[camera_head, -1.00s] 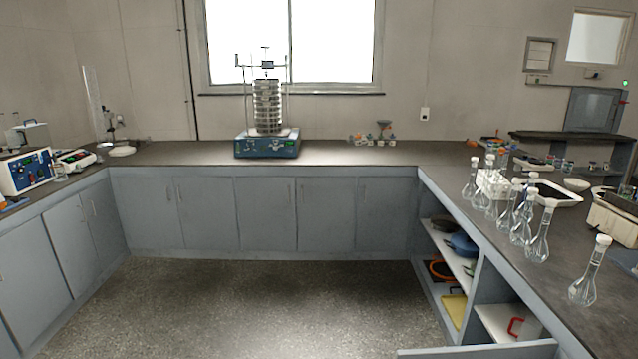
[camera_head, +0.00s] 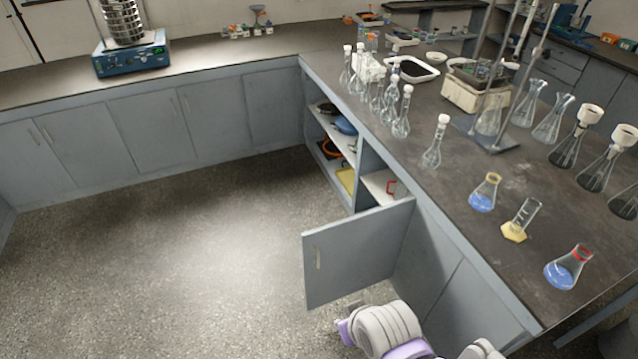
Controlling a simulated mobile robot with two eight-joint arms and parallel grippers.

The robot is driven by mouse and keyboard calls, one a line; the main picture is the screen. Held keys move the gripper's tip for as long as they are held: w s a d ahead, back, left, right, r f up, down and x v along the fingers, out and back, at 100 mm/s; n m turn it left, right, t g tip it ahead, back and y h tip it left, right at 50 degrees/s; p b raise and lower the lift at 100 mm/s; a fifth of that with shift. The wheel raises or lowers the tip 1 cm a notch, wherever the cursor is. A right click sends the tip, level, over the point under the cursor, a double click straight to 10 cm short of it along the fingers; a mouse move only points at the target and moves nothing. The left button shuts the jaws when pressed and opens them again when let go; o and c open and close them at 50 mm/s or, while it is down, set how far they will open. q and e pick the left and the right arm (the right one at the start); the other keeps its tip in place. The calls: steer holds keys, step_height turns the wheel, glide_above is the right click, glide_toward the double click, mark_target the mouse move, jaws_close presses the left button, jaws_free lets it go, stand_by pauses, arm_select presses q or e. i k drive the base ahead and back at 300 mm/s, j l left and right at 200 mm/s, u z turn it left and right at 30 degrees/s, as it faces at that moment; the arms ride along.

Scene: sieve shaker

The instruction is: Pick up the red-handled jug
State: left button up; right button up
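A red handle (camera_head: 391,187) shows inside the open lower cupboard of the right-hand bench, on a white shelf just above the open door's top edge. It looks like the jug's handle. The jug's body cannot be made out; it is pale or hidden by the door and cupboard wall. A white and purple part of my own arm shows at the bottom edge, right of centre, in front of the open door and apart from it. No gripper fingers can be made out.
The grey cupboard door (camera_head: 358,252) stands open into the aisle. Glass flasks, including one with a red collar (camera_head: 568,270), stand on the right bench (camera_head: 470,235). A blue pan (camera_head: 345,125) and a yellow item (camera_head: 346,180) occupy neighbouring shelves. The floor (camera_head: 190,270) at left is clear.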

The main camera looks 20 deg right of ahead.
mark_target(401, 190)
steer(key=z, duration=1.4)
